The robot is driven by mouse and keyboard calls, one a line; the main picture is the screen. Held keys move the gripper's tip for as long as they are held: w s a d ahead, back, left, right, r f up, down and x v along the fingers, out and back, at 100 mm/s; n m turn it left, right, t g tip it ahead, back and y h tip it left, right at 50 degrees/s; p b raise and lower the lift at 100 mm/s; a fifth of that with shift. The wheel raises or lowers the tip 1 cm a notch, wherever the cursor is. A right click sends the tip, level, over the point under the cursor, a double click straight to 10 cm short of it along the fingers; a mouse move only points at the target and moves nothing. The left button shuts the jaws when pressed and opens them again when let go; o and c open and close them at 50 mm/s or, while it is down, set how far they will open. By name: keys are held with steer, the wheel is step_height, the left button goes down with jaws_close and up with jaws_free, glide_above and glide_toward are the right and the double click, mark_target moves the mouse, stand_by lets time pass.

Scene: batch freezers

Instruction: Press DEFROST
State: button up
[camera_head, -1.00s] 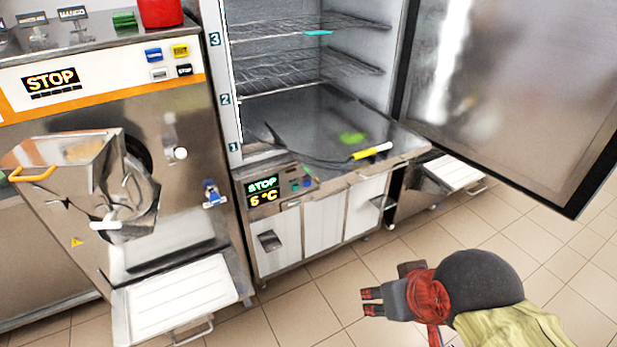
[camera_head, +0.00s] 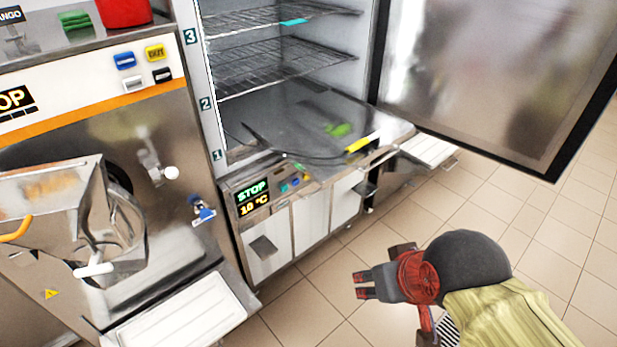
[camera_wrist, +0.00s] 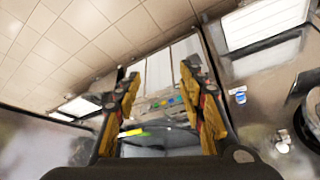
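The control panel (camera_head: 265,190) of the open freezer cabinet is below its shelves. Its display (camera_head: 252,197) reads STOP and 10 °C, with small coloured buttons (camera_head: 291,184) to its right. No DEFROST label is readable. The buttons also show in the wrist view (camera_wrist: 167,102), between my fingers and beyond them. My gripper (camera_head: 360,285) is at the lower right of the head view, in front of the cabinet and apart from it, pointing left. In the wrist view my gripper (camera_wrist: 160,72) has its fingers wide apart with nothing between them.
The cabinet door (camera_head: 480,80) stands wide open at the right. A batch freezer (camera_head: 100,120) with a hopper and white tray (camera_head: 185,318) stands at the left. A yellow-handled tool (camera_head: 362,143) lies at the cabinet's front edge. Tiled floor (camera_head: 320,310) is clear before the cabinet.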

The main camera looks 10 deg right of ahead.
steer(key=shift+a, duration=0.15)
steer(key=shift+c, duration=0.8)
steer(key=shift+w, duration=0.1)
steer(key=shift+c, duration=0.7)
